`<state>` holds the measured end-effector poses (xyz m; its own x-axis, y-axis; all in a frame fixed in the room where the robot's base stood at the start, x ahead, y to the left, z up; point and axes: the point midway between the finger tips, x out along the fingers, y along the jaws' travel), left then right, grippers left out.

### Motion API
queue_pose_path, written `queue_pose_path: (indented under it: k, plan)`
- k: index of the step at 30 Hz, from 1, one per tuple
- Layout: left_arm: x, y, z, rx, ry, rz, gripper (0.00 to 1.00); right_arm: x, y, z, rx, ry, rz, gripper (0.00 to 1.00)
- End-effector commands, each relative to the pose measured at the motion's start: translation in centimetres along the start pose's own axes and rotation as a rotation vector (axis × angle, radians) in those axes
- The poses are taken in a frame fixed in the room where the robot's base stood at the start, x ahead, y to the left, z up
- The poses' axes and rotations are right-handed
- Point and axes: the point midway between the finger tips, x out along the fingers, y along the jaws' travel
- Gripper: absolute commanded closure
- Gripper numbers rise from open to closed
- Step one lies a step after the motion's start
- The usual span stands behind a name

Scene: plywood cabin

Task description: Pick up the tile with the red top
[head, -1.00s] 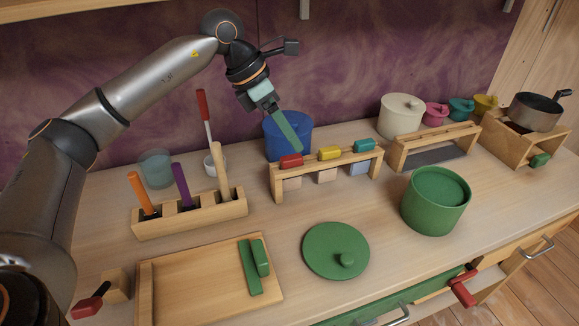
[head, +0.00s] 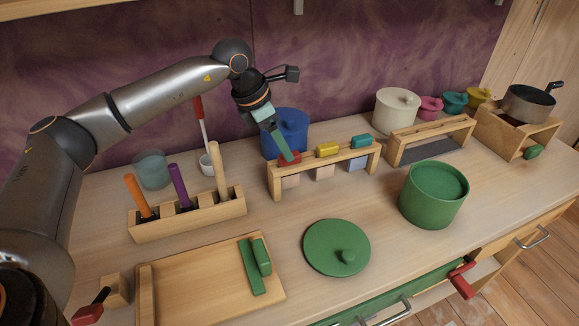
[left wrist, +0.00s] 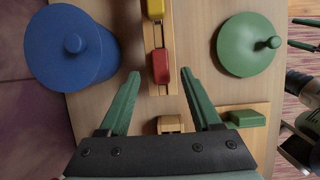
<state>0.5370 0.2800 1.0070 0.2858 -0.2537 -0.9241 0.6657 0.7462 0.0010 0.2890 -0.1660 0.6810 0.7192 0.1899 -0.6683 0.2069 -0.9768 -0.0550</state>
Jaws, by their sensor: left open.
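The tile with the red top (head: 291,158) sits at the left end of a wooden rack (head: 277,185), beside a yellow-topped tile (head: 328,149) and a teal-topped one (head: 361,142). My left gripper (head: 287,155) comes down on the red tile from above and is open. In the left wrist view the red top (left wrist: 161,66) lies between the two green fingertips (left wrist: 160,75), with a gap on each side. The fingers partly hide the red top in the head view. At the right edge of the left wrist view, parts that may be my right gripper show, cut off.
A blue pot (head: 292,122) stands close behind the rack. A block with upright sticks (head: 190,216) is to the left. A green lid (head: 325,240) and green pot (head: 424,210) lie in front and to the right. A wooden tray (head: 195,292) is at front left.

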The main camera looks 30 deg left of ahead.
Motion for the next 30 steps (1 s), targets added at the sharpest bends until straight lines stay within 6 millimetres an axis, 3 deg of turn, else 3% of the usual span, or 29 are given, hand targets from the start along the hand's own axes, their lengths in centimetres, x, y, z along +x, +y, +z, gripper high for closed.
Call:
queue_pose_path:
  k: [6,15,30]
  plan:
    - [2.9,-0.2,0.1,-0.001,0.0,-0.001,0.35,-0.2,0.2,-0.1,0.0,-0.001,0.005,0.03]
    - [3.3,-0.1,0.1,0.0,-0.001,0.0,0.36,-0.2,0.2,0.2,0.0,-0.006,0.005,0.03]
    - [3.2,-0.1,0.1,-0.001,-0.001,0.0,0.92,-0.3,0.2,0.3,0.001,-0.008,0.006,0.03]
